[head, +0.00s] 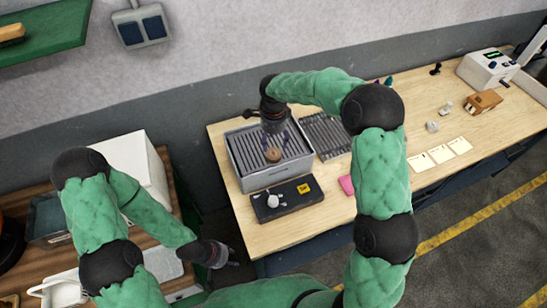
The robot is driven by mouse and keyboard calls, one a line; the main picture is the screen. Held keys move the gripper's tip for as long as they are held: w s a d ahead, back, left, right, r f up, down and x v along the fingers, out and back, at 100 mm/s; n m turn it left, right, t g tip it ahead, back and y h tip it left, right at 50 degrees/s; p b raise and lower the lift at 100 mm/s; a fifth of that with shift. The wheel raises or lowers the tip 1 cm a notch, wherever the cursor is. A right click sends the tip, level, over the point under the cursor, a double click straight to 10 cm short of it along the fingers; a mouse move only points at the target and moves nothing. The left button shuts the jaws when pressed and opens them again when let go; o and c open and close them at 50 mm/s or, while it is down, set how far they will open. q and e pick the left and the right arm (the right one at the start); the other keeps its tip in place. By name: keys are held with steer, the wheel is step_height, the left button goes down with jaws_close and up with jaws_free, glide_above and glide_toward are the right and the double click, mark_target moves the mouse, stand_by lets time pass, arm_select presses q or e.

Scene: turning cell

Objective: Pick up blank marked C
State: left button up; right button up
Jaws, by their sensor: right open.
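A round brown blank (273,155) sits in the grey slotted tray (262,179) on the wooden bench. No letter is readable on it, so I cannot tell whether it is blank C. My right gripper (274,142) reaches down over this tray, open, with its fingers just above or beside the blank; I cannot tell whether they touch it. My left gripper (234,264) hangs low in front of the bench, away from the tray, and its fingers are too small to read.
A black tray (290,212) with a pale metal part (272,200) and yellow label lies in front. A second slotted rack (325,135) stands right of the grey tray. White cards (440,153), small metal parts (432,126) and a brown block (484,102) lie farther right.

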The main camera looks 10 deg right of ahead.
mark_target(274, 153)
step_height(274, 153, down, 2)
steer(key=shift+w, duration=0.15)
steer(key=shift+f+b, duration=0.5)
steer(key=shift+f, duration=0.05)
step_height(274, 153, down, 4)
steer(key=shift+d+b, duration=0.15)
steer(key=shift+b, duration=0.6)
steer(key=shift+r, duration=0.1)
steer(key=c, duration=1)
